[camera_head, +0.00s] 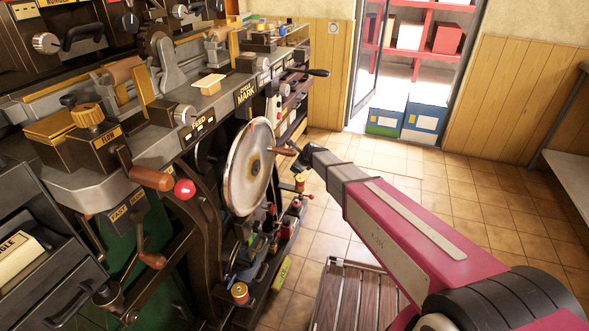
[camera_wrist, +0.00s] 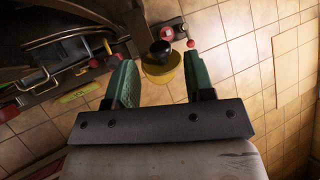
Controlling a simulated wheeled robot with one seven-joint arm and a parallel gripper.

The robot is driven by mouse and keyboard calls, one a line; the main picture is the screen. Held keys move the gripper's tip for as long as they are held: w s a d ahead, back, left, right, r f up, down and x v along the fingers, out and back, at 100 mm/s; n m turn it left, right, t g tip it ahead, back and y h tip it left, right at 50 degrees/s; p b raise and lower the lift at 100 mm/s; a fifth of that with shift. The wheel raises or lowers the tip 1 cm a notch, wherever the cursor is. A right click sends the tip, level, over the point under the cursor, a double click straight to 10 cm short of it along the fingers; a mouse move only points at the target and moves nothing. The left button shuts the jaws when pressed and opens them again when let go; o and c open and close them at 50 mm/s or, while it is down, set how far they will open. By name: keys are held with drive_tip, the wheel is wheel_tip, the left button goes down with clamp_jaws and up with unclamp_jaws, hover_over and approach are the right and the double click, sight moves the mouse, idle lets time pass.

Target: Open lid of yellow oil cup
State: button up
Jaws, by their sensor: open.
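A round yellow cup (camera_wrist: 163,72) with a dark knob (camera_wrist: 160,50) on top shows in the wrist view, and I take it for the oil cup. My gripper (camera_wrist: 158,62) is open, with one green finger on each side of the cup in the picture. The fingers look apart from it, but I cannot tell the height between them.
The large machine (camera_head: 180,120) fills the left side, with a big metal wheel (camera_head: 248,167) close to my arm. A small red ball (camera_wrist: 190,43) sits beside the cup. A slatted wooden platform (camera_head: 350,300) lies below my arm. Tiled floor at right is clear.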

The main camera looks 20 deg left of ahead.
drive_tip(key=v, duration=0.5)
drive_tip(key=shift+s+d+r, duration=0.1)
drive_tip(key=shift+r, duration=0.1)
